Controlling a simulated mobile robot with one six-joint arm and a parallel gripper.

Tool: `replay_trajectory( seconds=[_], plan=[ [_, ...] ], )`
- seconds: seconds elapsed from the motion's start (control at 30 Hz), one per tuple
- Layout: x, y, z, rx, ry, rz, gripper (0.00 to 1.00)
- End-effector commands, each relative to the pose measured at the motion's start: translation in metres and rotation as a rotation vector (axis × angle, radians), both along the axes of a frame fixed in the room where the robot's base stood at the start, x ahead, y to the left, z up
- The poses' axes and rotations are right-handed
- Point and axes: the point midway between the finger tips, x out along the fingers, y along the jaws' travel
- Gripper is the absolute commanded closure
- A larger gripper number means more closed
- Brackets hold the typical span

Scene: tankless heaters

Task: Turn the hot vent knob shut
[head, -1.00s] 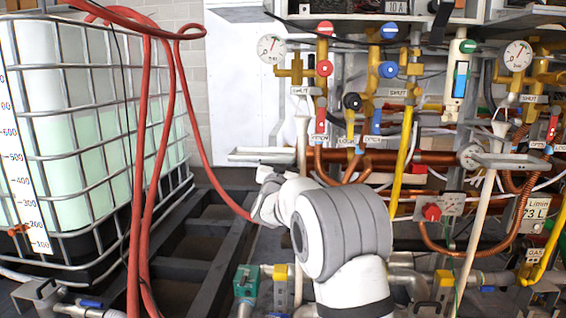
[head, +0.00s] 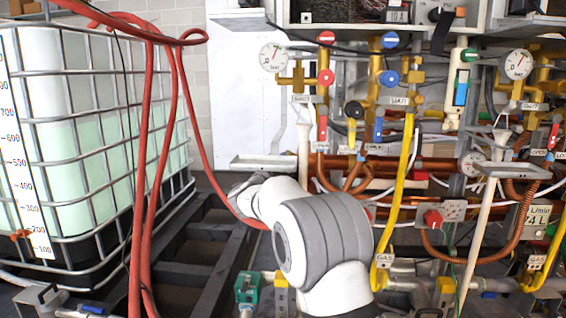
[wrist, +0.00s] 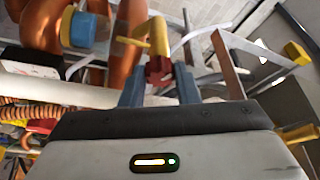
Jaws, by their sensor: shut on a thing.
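In the wrist view, my gripper (wrist: 160,85) has its two blue-grey fingers on either side of a small red knob (wrist: 158,68). The knob sits at the end of a yellow valve body (wrist: 158,38). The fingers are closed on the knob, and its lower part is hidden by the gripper. No label by it can be read. In the head view, my arm's grey and white links hide the gripper and this knob.
A blue knob on a yellow fitting (wrist: 80,28) stands left of the gripper. Copper pipe (wrist: 128,30) runs close behind. In the head view, red hoses (head: 145,170) hang by the caged tank (head: 75,150) at left. Valves, gauges and a yellow hose (head: 398,190) crowd the right.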

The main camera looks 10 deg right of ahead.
Motion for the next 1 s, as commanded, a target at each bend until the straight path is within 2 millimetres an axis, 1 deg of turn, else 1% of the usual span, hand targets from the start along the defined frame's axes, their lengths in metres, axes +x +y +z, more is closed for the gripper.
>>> replay_trajectory(
  seconds=[0.2,0.4,0.9,0.93,1.0],
  plan=[
    [0.0001,0.0004,0.0006,0.108,-0.027,-0.001,0.94],
    [0.0000,0.0004,-0.0001,0.159,-0.040,-0.001,0.94],
    [0.0000,0.0001,-0.0010,0.173,-0.043,0.000,0.94],
    [0.0001,0.0001,-0.0009,0.173,-0.044,-0.001,0.70],
    [0.0001,0.0001,-0.0007,0.172,-0.044,-0.001,0.64]
  ],
)
